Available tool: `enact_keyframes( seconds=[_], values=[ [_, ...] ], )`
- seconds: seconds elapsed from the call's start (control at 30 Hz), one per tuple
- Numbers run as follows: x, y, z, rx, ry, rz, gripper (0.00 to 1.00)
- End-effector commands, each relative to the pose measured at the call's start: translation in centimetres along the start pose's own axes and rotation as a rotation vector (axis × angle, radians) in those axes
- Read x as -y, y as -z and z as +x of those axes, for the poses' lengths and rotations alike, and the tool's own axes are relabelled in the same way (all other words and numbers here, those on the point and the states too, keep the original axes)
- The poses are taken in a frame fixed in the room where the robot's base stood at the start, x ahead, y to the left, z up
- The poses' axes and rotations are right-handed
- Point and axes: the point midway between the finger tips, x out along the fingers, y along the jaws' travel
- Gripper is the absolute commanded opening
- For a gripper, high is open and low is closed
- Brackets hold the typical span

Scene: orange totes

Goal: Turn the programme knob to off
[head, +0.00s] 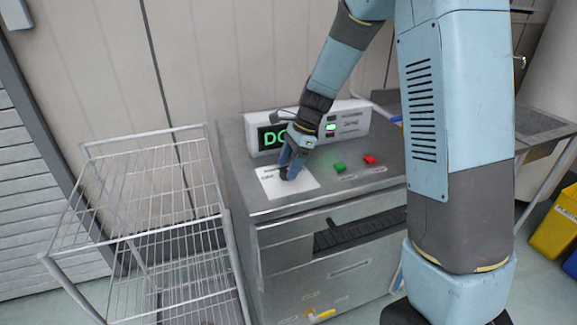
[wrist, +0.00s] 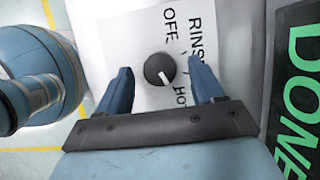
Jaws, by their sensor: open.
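The programme knob (wrist: 159,69) is a round dark knob with a white pointer line, on a white label plate (head: 302,184) on top of the grey machine. In the wrist view the pointer runs from the knob's middle towards the lower right, on the side of "HOT". "OFF" is printed at the upper left and "RINSE" at the upper right. My gripper (wrist: 163,92) is open, with one blue finger on each side of the knob and a gap to both. In the head view my gripper (head: 290,172) is low over the plate and largely hides the knob.
A display (head: 272,137) on the machine reads "DONE" in green, partly hidden by my arm. A green button (head: 339,168) and a red button (head: 370,159) sit to the right. A wire rack trolley (head: 150,215) stands left of the machine (head: 345,262), and a yellow bin (head: 556,225) at far right.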

Motion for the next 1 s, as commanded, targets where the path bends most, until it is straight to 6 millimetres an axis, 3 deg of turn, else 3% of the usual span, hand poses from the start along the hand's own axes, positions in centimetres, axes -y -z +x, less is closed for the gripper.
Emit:
enact_keyframes(
  seconds=[0.43,1.0],
  values=[
    [0.00,0.10,0.84,0.000,0.002,0.001,0.67],
    [0.03,0.09,0.81,0.000,0.002,0.001,0.13]
  ],
)
